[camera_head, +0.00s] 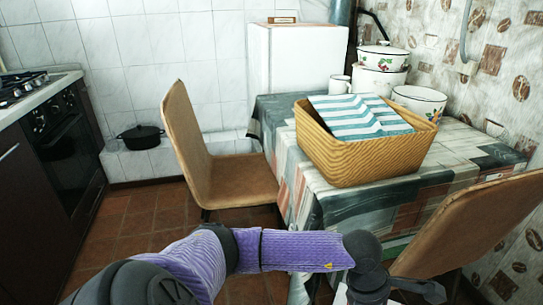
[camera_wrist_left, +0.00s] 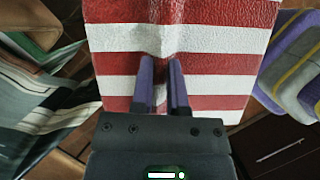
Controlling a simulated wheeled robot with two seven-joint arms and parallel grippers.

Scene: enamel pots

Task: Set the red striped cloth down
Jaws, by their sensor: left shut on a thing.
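The red and white striped cloth (camera_wrist_left: 205,65) fills the upper middle of the left wrist view, hanging or spread in front of my left gripper (camera_wrist_left: 161,65). The two purple fingers are shut on it, and the cloth is pinched into a fold between them. In the head view my left arm reaches in low from the left, with its wrist at the bottom edge, in front of the table. The red cloth cannot be made out there. My right gripper is in neither view.
A wicker basket (camera_head: 362,160) holding a blue and white striped cloth (camera_head: 360,117) stands on the covered table (camera_head: 280,124). Enamel pots (camera_head: 381,82), a bowl (camera_head: 419,102) and a mug (camera_head: 339,85) stand behind it. Chairs stand left (camera_head: 240,178) and front right (camera_head: 470,228).

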